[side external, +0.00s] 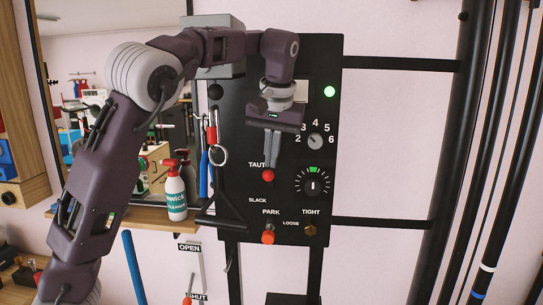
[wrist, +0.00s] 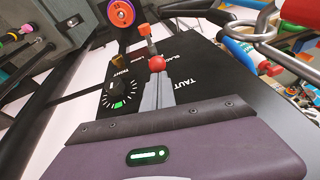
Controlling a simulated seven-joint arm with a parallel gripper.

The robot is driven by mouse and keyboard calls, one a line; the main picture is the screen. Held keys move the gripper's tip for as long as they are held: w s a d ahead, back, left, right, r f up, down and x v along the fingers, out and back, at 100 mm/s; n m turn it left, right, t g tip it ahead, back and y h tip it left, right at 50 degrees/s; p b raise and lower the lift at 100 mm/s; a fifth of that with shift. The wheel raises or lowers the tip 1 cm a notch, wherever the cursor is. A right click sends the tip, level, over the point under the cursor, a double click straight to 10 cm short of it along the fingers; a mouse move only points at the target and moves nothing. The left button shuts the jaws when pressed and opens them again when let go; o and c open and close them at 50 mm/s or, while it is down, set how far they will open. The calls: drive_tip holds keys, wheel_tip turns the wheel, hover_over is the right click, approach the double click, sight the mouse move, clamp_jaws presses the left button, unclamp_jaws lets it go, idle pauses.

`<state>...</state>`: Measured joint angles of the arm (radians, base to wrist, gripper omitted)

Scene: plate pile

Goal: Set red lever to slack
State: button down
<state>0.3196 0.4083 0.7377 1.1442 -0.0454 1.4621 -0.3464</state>
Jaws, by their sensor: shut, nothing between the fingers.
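The red lever's round knob (side external: 268,175) stands on the black panel (side external: 235,125), just below the word TAUT and above the word SLACK in the side view. In the wrist view the red knob (wrist: 157,64) is at the fingertips' far end, between the two words. My gripper (side external: 270,163) points down the panel with its fingers together and nothing between them. Its fingertips (wrist: 157,80) are right at the TAUT side of the knob. I cannot tell whether they touch it. The lever's shaft is hidden.
Below the lever is an orange knob (side external: 268,237) under PARK. To the right are a dial (side external: 312,181), a small selector (side external: 315,141), a brass knob (side external: 310,230) and a lit green lamp (side external: 329,91). Hanging tools (side external: 210,155) and a spray bottle (side external: 175,190) are at left.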

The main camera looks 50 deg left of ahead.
sight(270, 175)
drive_tip(key=shift+s+d, duration=0.1)
idle(0.3)
drive_tip(key=s+d+f+t+y, duration=0.1)
drive_tip(key=d+f+t+y, duration=0.1)
drive_tip(key=shift+s+y, duration=0.3)
drive_tip(key=shift+s, duration=0.05)
wheel_tip(270, 175, down, 11)
drive_tip(key=s+d+t+y, duration=0.1)
drive_tip(key=t+y, duration=0.3)
drive_tip(key=shift+s+r, duration=0.2)
drive_tip(key=shift+s, duration=0.05)
idle(0.3)
idle(0.4)
drive_tip(key=shift+d, duration=0.1)
drive_tip(key=s+d+f, duration=0.1)
drive_tip(key=s+d, duration=0.5)
drive_tip(key=d, duration=0.1)
drive_tip(key=shift+d+f, duration=0.15)
drive_tip(key=shift+d, duration=0.25)
